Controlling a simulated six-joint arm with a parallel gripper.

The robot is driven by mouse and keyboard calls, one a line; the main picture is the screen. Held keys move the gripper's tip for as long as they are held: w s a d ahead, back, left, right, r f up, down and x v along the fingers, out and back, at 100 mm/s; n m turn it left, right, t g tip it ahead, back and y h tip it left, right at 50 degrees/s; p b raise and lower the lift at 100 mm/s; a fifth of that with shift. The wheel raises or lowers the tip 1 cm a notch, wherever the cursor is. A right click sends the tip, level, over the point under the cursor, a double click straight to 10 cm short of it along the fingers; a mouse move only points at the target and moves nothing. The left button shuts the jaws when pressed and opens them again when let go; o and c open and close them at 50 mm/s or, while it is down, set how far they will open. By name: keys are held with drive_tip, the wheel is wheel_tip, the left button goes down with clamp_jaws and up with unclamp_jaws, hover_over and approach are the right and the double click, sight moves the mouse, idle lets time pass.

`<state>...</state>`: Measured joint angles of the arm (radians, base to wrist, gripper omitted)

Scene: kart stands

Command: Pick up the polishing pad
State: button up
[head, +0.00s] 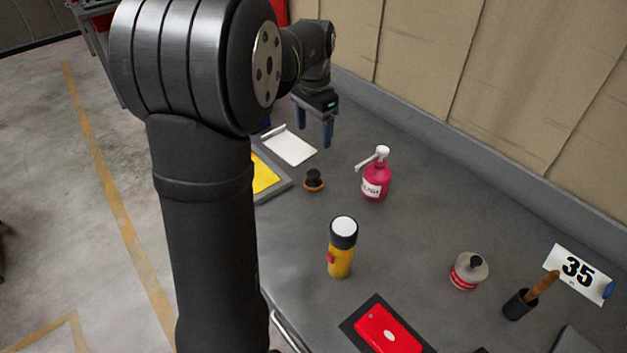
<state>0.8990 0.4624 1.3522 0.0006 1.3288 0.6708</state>
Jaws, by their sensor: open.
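My gripper (314,136) is above the bench at the back, beyond the pad in the picture. Its two blue fingers point down, apart, with nothing seen between them. The gripper does not touch the pad. The pad is in plain view.
A pink pump bottle (376,178) stands right of the pad, and a white clipboard (290,146) lies behind it. A yellow item in a grey tray (272,188) is at left.

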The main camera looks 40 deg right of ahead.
sight(313, 172)
wheel_tip(313, 172, down, 16)
drive_tip(key=shift+w+d+f, duration=0.1)
drive_tip(key=shift+w, duration=0.05)
idle(0.4)
drive_tip(key=shift+c, duration=0.4)
drive_tip(key=c, duration=1)
